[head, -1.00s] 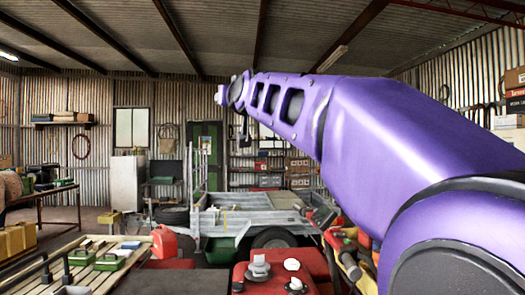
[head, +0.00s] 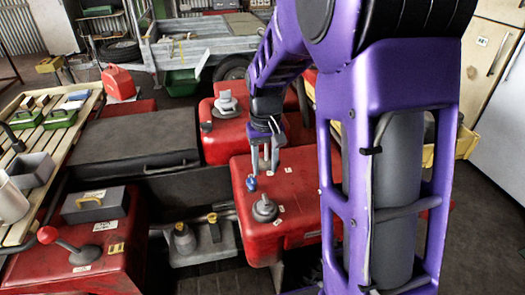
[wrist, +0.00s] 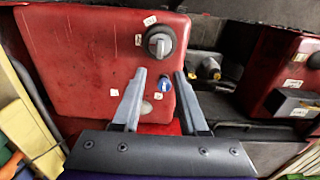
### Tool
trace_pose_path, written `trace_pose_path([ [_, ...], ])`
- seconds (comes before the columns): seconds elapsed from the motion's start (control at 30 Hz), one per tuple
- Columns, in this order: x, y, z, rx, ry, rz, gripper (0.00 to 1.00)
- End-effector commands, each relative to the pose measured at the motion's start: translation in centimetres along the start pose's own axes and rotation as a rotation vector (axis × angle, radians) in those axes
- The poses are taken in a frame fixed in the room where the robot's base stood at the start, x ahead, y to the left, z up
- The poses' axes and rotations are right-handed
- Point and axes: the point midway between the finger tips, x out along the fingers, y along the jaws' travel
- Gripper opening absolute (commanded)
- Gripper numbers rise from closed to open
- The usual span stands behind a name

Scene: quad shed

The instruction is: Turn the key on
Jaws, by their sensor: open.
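A small blue key (head: 251,183) sits on the left edge of a red box (head: 290,190). It also shows in the wrist view (wrist: 165,84), with a pale mark on top. My gripper (head: 264,170) points down and is open and empty, just above and beside the key in the head view. In the wrist view the key lies between the lines of the two fingers (wrist: 160,74), nearer the right one. I see no contact, and the exact height gap cannot be told.
A grey round knob (head: 265,208) stands on the same red box close to the key; it also shows in the wrist view (wrist: 160,42). Another red box (head: 225,135) with a grey cap is behind. Grey fittings with yellow tops (head: 184,238) lie to the left.

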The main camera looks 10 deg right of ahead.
Motion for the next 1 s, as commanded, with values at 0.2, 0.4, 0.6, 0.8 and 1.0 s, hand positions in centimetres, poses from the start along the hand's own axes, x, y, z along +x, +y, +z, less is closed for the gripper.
trace_pose_path([
  [0.2,1.2,0.1,0.6,0.002,-0.022,-0.001,0.42],
  [0.4,3.9,0.1,0.6,0.002,-0.018,-0.001,0.42],
  [0.6,6.3,0.1,0.6,0.002,-0.018,-0.001,0.42],
  [0.8,8.6,0.1,0.6,0.002,-0.017,-0.001,0.42],
  [1.0,10.4,0.1,0.6,0.002,-0.017,-0.001,0.42],
])
